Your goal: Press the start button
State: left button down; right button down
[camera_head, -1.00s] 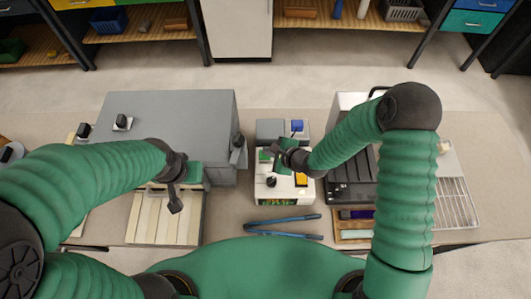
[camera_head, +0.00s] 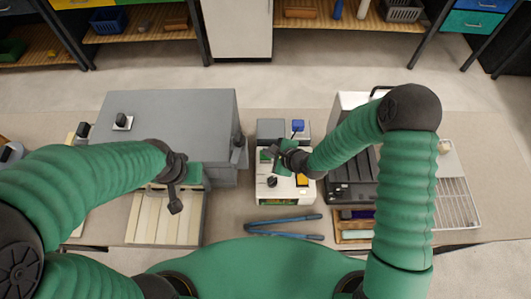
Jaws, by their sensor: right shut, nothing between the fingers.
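A small white control box (camera_head: 284,190) stands at the middle of the table. It bears a green patch (camera_head: 265,156), which may be the start button; its label is too small to read. A dark knob (camera_head: 271,183) and a yellow block (camera_head: 302,180) are also on the box. My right gripper (camera_head: 276,153) is shut and empty over the box, close to the green patch. I cannot tell whether it touches the patch, and the gripper hides part of the box top. My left gripper (camera_head: 175,205) hangs over a slatted wooden board, apart from the box; its jaw opening is unclear.
A large grey machine (camera_head: 165,115) stands left of the box. A blue-capped piece (camera_head: 297,126) is behind the box. Blue-handled pliers (camera_head: 284,221) lie in front. A dark-topped appliance (camera_head: 352,188) and a wire rack (camera_head: 455,200) stand to the right.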

dwell(0.3)
jog(key=shift+a+r+p, duration=0.2)
jog(key=shift+r+p, duration=0.65)
notch_tip(320, 180, up, 5)
jog(key=p, duration=0.4)
jog(key=shift+d, duration=0.1)
dwell(0.4)
